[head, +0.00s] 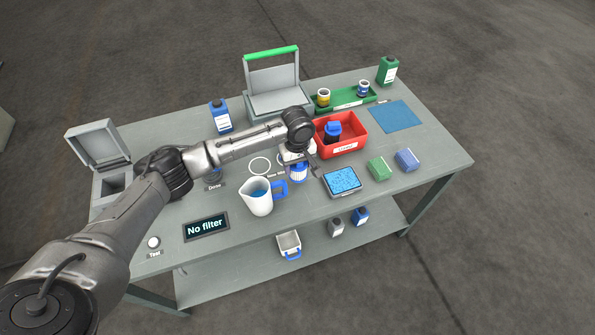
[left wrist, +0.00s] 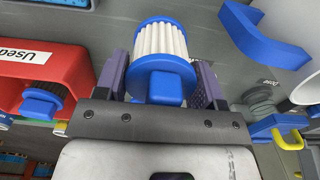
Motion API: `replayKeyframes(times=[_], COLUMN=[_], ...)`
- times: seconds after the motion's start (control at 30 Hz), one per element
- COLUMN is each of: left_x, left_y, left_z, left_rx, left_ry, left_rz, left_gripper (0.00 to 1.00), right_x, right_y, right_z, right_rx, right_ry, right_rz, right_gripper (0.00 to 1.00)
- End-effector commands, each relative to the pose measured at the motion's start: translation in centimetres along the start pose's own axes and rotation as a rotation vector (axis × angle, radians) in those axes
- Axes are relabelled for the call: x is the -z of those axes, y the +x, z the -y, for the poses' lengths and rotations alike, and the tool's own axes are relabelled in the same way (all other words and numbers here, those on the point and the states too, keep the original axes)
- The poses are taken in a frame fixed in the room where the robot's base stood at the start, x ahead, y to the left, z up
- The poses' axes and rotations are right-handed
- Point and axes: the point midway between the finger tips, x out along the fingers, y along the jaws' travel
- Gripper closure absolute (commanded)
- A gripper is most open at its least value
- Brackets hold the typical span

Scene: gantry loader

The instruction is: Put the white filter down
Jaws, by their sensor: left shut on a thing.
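The white filter (head: 298,174) has white pleats and blue end caps. My left gripper (head: 299,159) is shut on it from above, over the table between the pitcher and the red bin. In the left wrist view the filter (left wrist: 160,42) sits between both fingers of the gripper (left wrist: 160,68), its blue cap towards the palm. I cannot tell whether its lower end touches the table. A white ring marking (head: 259,166) with a partly hidden "New filter" label lies just left of it. My right gripper is not in view.
The red bin (head: 357,146), labelled "Used", holds a dark filter with a blue cap (head: 332,129). A white pitcher (head: 259,203) of blue liquid stands at the front. The display (head: 206,226) reads "No filter".

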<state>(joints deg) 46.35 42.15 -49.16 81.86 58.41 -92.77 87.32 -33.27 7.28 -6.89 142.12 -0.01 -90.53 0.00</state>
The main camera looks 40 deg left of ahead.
Motion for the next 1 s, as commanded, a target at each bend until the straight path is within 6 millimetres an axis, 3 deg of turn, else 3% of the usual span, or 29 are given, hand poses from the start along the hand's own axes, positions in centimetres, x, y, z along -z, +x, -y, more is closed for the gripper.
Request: replayKeyframes(times=[0.3, 0.73, 0.77, 1.0], left_x=[0.0, 0.0, 0.0, 0.0], left_y=[3.7, 3.9, 4.0, 4.0], left_z=[0.1, 0.0, 0.0, 0.0], left_rx=[0.002, 0.001, 0.001, 0.001], left_ry=[0.000, 0.000, 0.000, 0.000], left_rz=[-0.001, -0.001, -0.001, -0.001], left_gripper=[0.62, 0.62, 0.35, 0.12], right_x=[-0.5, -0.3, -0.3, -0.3], right_y=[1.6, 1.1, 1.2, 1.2], right_z=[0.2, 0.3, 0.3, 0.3], right_rx=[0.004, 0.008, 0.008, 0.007], right_ry=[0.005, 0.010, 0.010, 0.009], right_rz=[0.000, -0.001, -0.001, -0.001], right_gripper=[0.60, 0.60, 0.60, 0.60])
